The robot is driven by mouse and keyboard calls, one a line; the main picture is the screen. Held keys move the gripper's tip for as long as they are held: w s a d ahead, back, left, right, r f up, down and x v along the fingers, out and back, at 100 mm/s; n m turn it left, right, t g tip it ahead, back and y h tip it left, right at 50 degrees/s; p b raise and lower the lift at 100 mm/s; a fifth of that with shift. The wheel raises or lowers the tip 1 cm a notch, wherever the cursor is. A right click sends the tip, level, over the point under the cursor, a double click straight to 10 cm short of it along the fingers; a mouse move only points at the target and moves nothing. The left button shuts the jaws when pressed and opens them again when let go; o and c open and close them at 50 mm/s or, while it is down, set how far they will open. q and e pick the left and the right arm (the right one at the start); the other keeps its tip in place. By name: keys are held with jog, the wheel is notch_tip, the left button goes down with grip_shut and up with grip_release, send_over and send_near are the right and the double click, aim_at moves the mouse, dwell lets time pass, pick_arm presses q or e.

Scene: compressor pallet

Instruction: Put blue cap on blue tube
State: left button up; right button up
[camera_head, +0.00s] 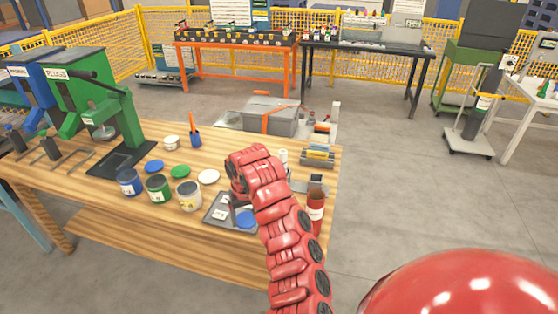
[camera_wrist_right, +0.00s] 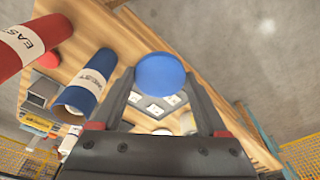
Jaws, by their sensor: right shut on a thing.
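My right gripper (camera_wrist_right: 160,84) is shut on a round blue cap (camera_wrist_right: 160,72), which sits between its fingertips. In the head view the cap (camera_head: 246,219) shows below my red right arm, over the dark tray. The blue tube (camera_wrist_right: 88,85), with a white label, is to the left of the cap in the wrist view and apart from it. In the head view my right arm seems to hide the blue tube. My left gripper is not in view.
A red tube (camera_head: 316,205) stands near the table's right edge; it also shows in the wrist view (camera_wrist_right: 28,42). A dark tray (camera_head: 211,217) holds white labels. Tins, loose lids and a green press (camera_head: 95,100) stand further left on the wooden table (camera_head: 110,215).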

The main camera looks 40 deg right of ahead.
jog(key=shift+n, duration=0.8)
jog(key=shift+w+d+r+p, duration=0.8)
jog(key=shift+d+r+p, duration=0.4)
jog(key=shift+d, duration=1.3)
jog(key=shift+w+d+r+p, duration=0.75)
jog(key=shift+d+r+p, duration=0.35)
jog(key=shift+d, duration=1.35)
jog(key=shift+w+d+r+p, duration=0.8)
jog(key=shift+d+r+p, duration=0.4)
jog(key=shift+d, duration=1.3)
notch_tip(320, 180, down, 2)
jog(key=shift+b, duration=0.3)
jog(key=shift+f+b, duration=0.45)
jog(key=shift+f, duration=0.25)
jog(key=shift+b, duration=0.3)
jog(key=shift+f+b, duration=0.55)
jog(key=shift+b, duration=0.75)
jog(key=o, duration=1.2)
